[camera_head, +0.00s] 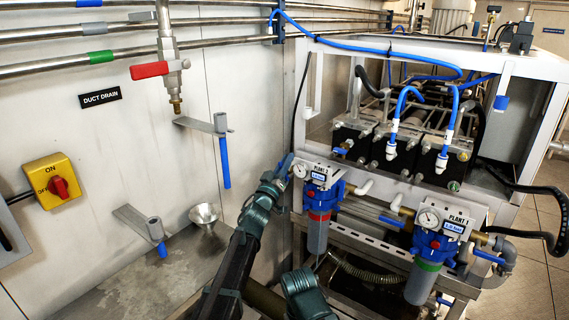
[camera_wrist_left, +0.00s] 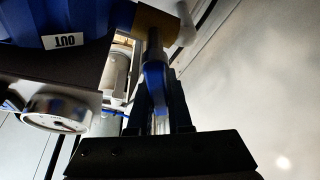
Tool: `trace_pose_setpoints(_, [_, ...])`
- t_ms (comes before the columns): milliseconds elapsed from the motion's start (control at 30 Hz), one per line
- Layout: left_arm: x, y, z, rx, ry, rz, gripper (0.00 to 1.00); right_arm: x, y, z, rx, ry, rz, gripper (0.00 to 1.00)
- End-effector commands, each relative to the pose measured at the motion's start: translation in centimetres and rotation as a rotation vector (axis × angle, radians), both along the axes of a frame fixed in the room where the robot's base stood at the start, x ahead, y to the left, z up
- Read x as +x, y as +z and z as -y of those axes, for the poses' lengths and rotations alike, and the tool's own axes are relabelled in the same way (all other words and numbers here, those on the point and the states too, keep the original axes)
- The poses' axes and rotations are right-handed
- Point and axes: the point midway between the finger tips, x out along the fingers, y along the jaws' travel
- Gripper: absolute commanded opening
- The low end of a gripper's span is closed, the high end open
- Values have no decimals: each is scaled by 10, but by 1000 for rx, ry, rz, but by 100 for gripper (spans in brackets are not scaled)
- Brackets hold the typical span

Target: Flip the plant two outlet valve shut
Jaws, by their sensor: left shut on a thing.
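The plant two filter unit (camera_head: 323,195) has a blue head, a red band, a grey bowl and a gauge, and hangs at the front left of the white frame. My left gripper (camera_head: 284,168) is at the left side of its head. In the left wrist view, the blue handle of the outlet valve (camera_wrist_left: 154,85) lies between the fingers of my left gripper (camera_wrist_left: 160,108), which are shut on it. A brass fitting (camera_wrist_left: 155,20) and an upside-down OUT label (camera_wrist_left: 63,41) are beside it. In the head view my gripper hides the handle. My right gripper is not in view.
The PLANT 1 filter unit (camera_head: 432,245) hangs to the right with its own blue handles. The wall at left carries a red-handled drain valve (camera_head: 150,70), a yellow switch box (camera_head: 52,180) and a metal funnel (camera_head: 204,215). A blue hose (camera_head: 375,48) loops over the frame.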

Motion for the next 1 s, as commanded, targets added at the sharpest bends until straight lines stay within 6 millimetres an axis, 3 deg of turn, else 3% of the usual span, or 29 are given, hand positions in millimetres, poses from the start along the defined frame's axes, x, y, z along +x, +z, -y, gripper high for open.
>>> trace_pose_setpoints(500, [-10,6,14,302,0,220,0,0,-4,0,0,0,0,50])
trace_pose_setpoints(1000, [-14,6,19,406,0,296,0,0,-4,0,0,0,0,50])
